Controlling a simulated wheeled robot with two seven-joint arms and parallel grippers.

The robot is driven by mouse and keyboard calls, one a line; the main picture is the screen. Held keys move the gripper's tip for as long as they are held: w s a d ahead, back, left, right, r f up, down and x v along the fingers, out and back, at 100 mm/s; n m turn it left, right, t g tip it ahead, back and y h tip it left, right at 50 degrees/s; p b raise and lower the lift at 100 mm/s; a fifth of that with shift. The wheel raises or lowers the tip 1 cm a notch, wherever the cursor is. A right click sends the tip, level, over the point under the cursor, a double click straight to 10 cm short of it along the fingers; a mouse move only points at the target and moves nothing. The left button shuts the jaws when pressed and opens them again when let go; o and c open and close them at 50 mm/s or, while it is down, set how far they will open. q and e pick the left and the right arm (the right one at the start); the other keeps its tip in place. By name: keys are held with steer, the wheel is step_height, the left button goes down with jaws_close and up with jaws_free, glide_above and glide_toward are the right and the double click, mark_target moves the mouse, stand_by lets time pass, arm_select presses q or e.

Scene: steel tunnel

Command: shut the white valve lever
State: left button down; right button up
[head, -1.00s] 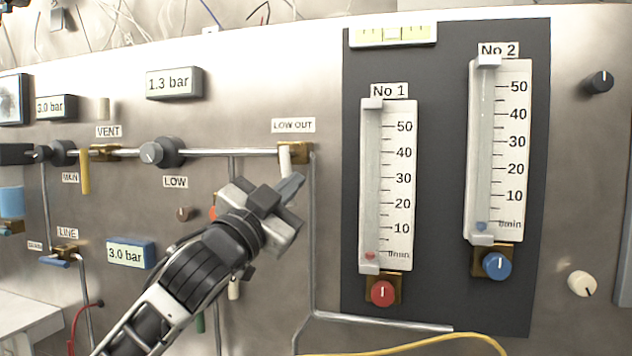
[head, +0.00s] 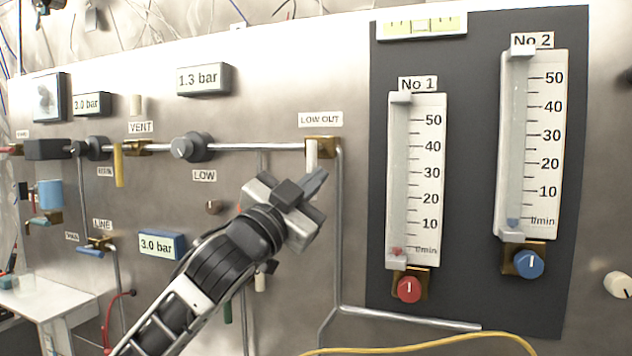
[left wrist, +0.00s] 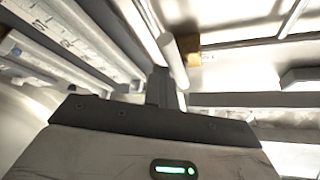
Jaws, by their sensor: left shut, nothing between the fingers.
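The white valve lever (head: 311,155) hangs straight down from the brass valve (head: 322,146) under the LOW OUT label, across the line of the horizontal pipe. In the left wrist view the white lever (left wrist: 173,58) shows as a pale rod beside the brass valve (left wrist: 189,47). My left gripper (head: 316,181) is shut and empty, its fingertips just below the lever's lower end in the head view. In the left wrist view my shut fingers (left wrist: 160,84) are right by the lever's end; I cannot tell whether they touch. My right gripper is in neither view.
A yellow lever (head: 119,165) hangs under VENT, left of the LOW knob (head: 190,147). A vertical pipe (head: 341,230) runs down right of the valve. Flowmeters No 1 (head: 430,180) and No 2 (head: 546,150) stand to the right. A yellow cable (head: 440,342) crosses the bottom.

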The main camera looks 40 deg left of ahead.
arm_select(q)
steer(key=shift+a, duration=0.25)
steer(key=s+d+b, duration=0.1)
steer(key=s+b, duration=0.3)
steer(key=s, duration=0.5)
steer(key=shift+s+d+b, duration=0.2)
steer(key=shift+d+b, duration=0.2)
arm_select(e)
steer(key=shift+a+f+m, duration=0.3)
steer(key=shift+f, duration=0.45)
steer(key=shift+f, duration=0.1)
